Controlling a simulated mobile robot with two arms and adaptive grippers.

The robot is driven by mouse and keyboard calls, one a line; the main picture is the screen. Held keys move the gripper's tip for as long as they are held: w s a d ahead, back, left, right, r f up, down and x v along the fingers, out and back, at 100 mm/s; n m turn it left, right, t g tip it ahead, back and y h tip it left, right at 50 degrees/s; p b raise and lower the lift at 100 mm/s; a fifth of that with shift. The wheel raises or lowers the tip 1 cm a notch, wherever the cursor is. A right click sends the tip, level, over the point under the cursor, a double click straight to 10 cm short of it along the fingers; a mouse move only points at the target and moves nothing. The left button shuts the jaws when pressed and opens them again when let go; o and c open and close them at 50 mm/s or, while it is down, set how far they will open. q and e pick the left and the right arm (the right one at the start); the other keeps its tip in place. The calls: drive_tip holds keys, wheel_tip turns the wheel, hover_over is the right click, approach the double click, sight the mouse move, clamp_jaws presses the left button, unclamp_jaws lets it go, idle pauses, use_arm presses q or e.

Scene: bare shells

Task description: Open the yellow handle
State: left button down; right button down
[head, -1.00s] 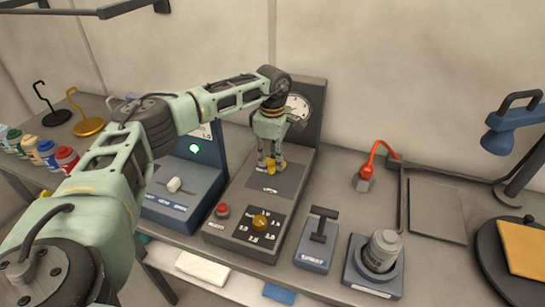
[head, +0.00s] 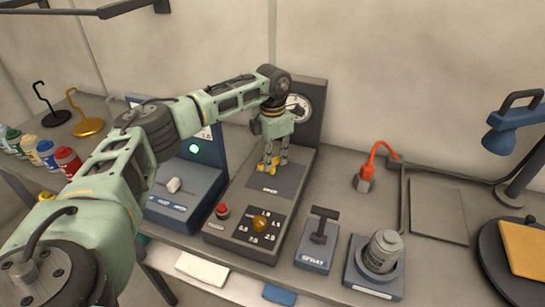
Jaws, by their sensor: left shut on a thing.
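The yellow handle (head: 263,168) is a small yellow piece on the dark plate of the grey machine (head: 297,180) in the middle of the bench. It is partly hidden by my fingers. My left gripper (head: 272,166) reaches down from above and is shut on the yellow handle. A round white gauge (head: 298,107) stands behind, partly covered by my arm. My right gripper does not show.
On the machine's front are a red button (head: 222,210) and a yellow knob (head: 260,223). A blue device (head: 185,190) with a white lever is at left. A black T-handle unit (head: 317,241) and a grey cylinder in a holder (head: 381,252) stand at right.

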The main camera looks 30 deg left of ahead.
use_arm(q)
drive_tip(key=n, duration=0.4)
drive_tip(key=shift+w+a+r+n, duration=0.1)
drive_tip(key=shift+w+r+n, duration=0.1)
drive_tip(key=shift+n, duration=0.1)
drive_tip(key=shift+a+n, duration=0.1)
drive_tip(key=shift+n, duration=1.8)
drive_tip(key=c, duration=1.8)
unclamp_jaws()
drive_tip(key=shift+c, duration=0.2)
drive_tip(key=shift+o, duration=1)
drive_tip(key=shift+s, duration=0.1)
drive_tip(key=shift+f, duration=0.1)
wheel_tip(320, 180, up, 12)
